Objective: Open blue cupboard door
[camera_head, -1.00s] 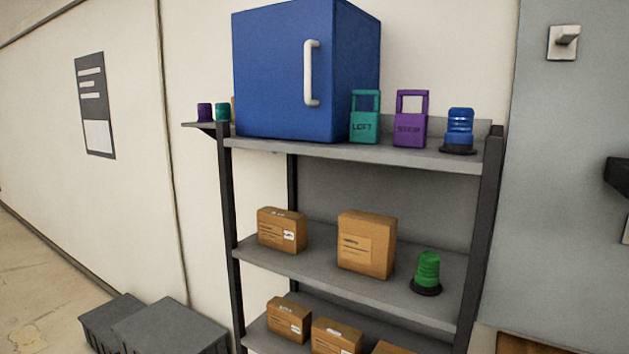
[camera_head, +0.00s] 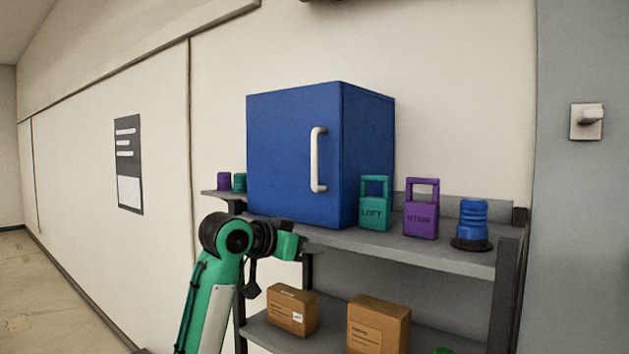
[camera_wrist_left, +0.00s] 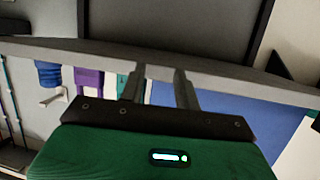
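The blue cupboard (camera_head: 295,130) stands on the top shelf with its door shut. Its white vertical handle (camera_head: 318,160) is on the right side of the door front. My left gripper (camera_head: 312,248) is below the cupboard, near the front edge of the top shelf, and does not touch the handle. In the left wrist view its two fingers (camera_wrist_left: 160,88) are apart with nothing between them. The blue cupboard (camera_wrist_left: 240,112) also shows there, beyond the fingers and to the right; the handle cannot be made out. My right gripper is in neither view.
A teal LOFT tag (camera_head: 375,212), a purple STAIR tag (camera_head: 421,222) and a blue beacon (camera_head: 472,222) stand right of the cupboard on the shelf (camera_head: 440,254). Cardboard boxes (camera_head: 378,325) sit on the shelf below. The space before the door is clear.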

